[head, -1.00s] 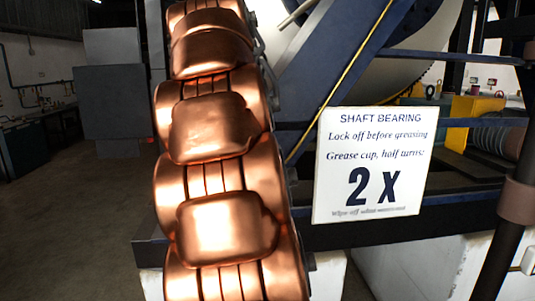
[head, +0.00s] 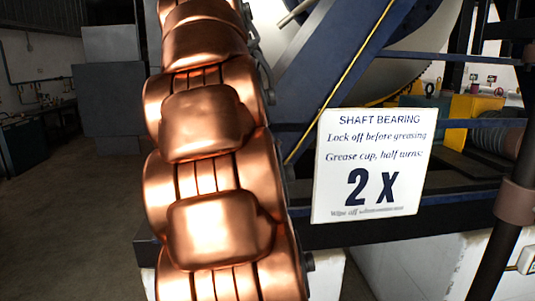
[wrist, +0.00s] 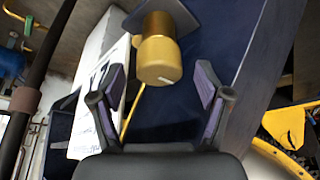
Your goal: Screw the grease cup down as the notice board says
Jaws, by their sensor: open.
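The notice board (head: 368,165) is white and hangs in the middle right of the head view. It reads "Shaft bearing", "Lock off before greasing", "Grease cup, half turns: 2 X"; its bottom line is hard to read. The board also shows edge-on in the wrist view (wrist: 92,118). The brass grease cup (wrist: 159,60) shows at the top middle of the wrist view, with a white mark near its end. My gripper (wrist: 161,80) is open, its two fingers apart on either side of the cup's near end, with gaps showing. The head view hides the cup and gripper.
My copper arm fills the centre left of the head view. A dark blue frame beam (head: 325,75) slants behind it, beside a large pale wheel (head: 425,35). A dark post (head: 515,200) stands at the right. The floor at left (head: 75,220) is clear.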

